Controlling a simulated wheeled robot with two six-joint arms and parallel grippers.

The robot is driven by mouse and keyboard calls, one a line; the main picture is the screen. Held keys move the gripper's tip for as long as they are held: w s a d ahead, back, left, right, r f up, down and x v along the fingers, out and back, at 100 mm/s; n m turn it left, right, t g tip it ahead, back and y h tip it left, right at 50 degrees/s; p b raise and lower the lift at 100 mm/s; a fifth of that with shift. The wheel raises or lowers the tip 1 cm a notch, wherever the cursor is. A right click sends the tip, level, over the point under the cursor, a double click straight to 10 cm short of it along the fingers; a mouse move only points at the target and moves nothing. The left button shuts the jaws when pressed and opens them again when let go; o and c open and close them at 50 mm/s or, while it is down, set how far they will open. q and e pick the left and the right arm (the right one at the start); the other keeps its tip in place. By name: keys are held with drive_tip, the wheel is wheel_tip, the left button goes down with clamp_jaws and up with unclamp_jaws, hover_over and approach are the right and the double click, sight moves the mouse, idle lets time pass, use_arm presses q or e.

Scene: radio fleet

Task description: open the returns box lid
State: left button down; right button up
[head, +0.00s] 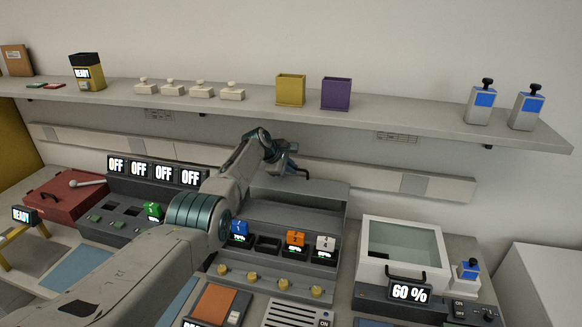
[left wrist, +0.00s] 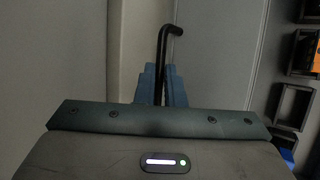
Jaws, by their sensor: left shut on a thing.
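My left gripper (head: 290,172) is shut on a dark bent handle (left wrist: 163,62), which stands between the blue fingers in the left wrist view. In the head view this is above the back of the grey bay unit (head: 335,215), by its raised grey panel (head: 325,193). How the handle joins the panel is hidden by the gripper. No label marks a returns box, and I cannot tell whether this panel is its lid. My right gripper is not in view.
A wall shelf (head: 380,115) with bins and radios runs behind and above my arm. Colored batteries (head: 296,238) sit in the bays in front. A red box (head: 68,195) stands left, a clear-topped box (head: 403,245) right.

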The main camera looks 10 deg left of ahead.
use_arm(q)
drive_tip(key=shift+w+r, duration=0.3)
drive_tip(key=shift+r, duration=0.5)
drive_tip(key=c, duration=1.7)
unclamp_jaws()
drive_tip(key=shift+f, duration=0.1)
drive_tip(key=shift+o, duration=0.8)
drive_tip(key=shift+w+f, duration=0.1)
drive_tip(key=shift+f, duration=0.1)
drive_tip(key=shift+f, duration=0.1)
